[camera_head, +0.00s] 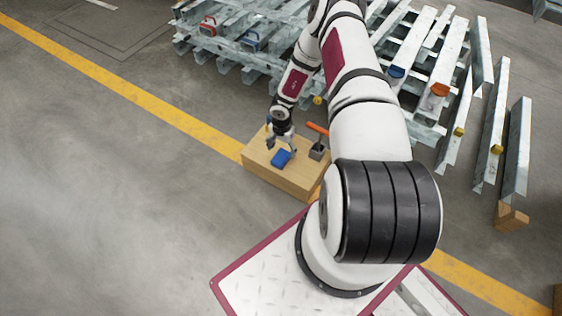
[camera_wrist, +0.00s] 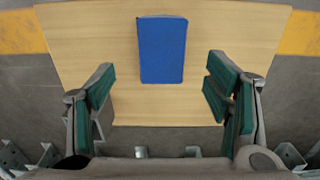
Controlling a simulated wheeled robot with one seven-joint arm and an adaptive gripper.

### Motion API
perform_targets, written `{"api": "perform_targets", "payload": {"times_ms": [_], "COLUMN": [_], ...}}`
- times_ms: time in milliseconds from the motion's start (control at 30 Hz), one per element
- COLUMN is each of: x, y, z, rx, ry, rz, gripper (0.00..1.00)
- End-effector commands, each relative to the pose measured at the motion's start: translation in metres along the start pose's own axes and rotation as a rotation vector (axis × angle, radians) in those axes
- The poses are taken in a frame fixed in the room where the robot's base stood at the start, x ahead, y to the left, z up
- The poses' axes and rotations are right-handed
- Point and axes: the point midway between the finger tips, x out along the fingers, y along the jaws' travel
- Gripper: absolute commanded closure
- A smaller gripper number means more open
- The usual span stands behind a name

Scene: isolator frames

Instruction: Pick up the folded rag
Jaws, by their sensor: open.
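The folded rag (camera_head: 281,158) is a flat blue rectangle lying on top of a light wooden block (camera_head: 257,157). In the wrist view the rag (camera_wrist: 162,50) lies on the wood surface (camera_wrist: 90,40), ahead of my fingers and roughly midway between them. My gripper (camera_head: 280,138) is over the block, close to the rag in the head view. In the wrist view my gripper (camera_wrist: 160,90) has its two green-padded fingers spread wide, with nothing between the tips. The exact height above the rag is hard to tell.
Grey metal beams (camera_head: 235,40) are stacked behind, and more lean at the right (camera_head: 516,150). A yellow floor line (camera_head: 150,106) passes by the block. Floor at left is clear.

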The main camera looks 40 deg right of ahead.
Motion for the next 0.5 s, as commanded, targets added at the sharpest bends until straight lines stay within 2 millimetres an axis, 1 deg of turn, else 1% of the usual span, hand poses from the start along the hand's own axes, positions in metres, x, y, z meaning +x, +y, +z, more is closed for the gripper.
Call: {"api": "perform_targets", "payload": {"times_ms": [33, 267, 333, 500], "x": [0.007, 0.016, 0.021, 0.042], "y": [-0.001, -0.001, -0.001, -0.002], "z": [0.0, 0.0, 0.001, 0.002], "rx": [0.0, 0.0, 0.0, -0.001], "ry": [0.001, 0.001, 0.0, 0.001], "rz": [0.0, -0.001, -0.001, -0.001], "gripper": [0.28, 0.28, 0.28, 0.28]}}
